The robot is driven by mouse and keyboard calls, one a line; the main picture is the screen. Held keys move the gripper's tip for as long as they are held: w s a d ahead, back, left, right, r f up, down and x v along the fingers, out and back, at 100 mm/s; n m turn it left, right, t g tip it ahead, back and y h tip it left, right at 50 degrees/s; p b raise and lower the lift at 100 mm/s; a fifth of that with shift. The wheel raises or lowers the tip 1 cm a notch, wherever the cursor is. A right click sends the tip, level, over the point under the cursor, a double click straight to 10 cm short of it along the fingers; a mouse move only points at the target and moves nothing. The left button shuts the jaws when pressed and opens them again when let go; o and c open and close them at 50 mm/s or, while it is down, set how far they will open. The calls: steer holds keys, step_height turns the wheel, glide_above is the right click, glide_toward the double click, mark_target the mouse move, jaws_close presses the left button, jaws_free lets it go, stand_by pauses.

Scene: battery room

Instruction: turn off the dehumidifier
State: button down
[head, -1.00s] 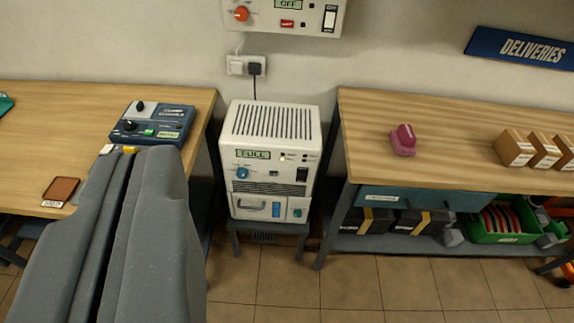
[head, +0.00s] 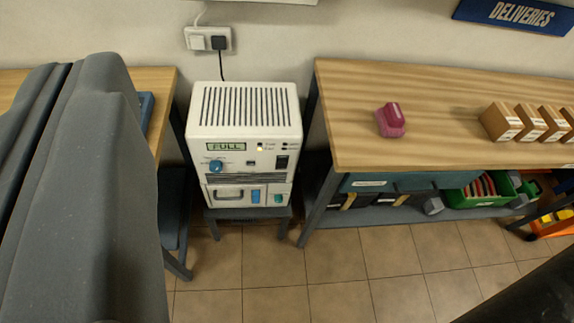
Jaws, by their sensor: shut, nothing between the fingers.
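The dehumidifier (head: 245,115) is a white box with a slotted top, standing on a small dark stand between two tables. Its display (head: 227,147) reads FULL. Below the display is a blue knob (head: 216,166), and an amber light glows beside it. The lower front has a drawer with a handle, a blue part and a green part. My gripper (head: 76,68) is large and grey at the left, shut and empty, apart from the dehumidifier in the picture. It hides most of the left table.
A wall socket (head: 208,39) with a black plug and cord is above the dehumidifier. The right table (head: 350,100) holds a pink stamp-like object (head: 391,121) and several small cardboard boxes (head: 502,122). A DELIVERIES sign (head: 517,14) hangs above. The tiled floor (head: 330,285) in front is clear.

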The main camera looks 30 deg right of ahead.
mark_target(284, 164)
steer(key=w+d+f+n+t+h+b, duration=0.1)
steer(key=w+d+f+n, duration=0.25)
steer(key=w+f, duration=0.75)
steer(key=w+d+f+n+b, duration=0.1)
steer(key=w+d+f+n, duration=0.3)
steer(key=w+f, duration=0.7)
steer(key=w+d+f+n+t+b, duration=0.1)
steer(key=w+d+f, duration=0.2)
steer(key=f, duration=0.7)
steer(key=w+d+f+n+b, duration=0.1)
steer(key=w+d+f+n, duration=0.15)
steer(key=f, duration=0.85)
steer(key=s+d+f+n+h+b, duration=0.1)
steer(key=s+d+f+h, duration=0.1)
steer(key=f, duration=1.2)
steer(key=s+d+f+n+t+h+b, duration=0.1)
steer(key=s+d+f, duration=0.3)
steer(key=f, duration=0.9)
steer(key=shift+s+d+f+n+h, duration=0.4)
steer(key=shift+d+n+h, duration=0.3)
steer(key=shift+n, duration=0.1)
steer(key=b+x, duration=0.4)
steer(key=x, duration=1)
steer(key=shift+r, duration=0.2)
steer(key=shift+r, duration=0.1)
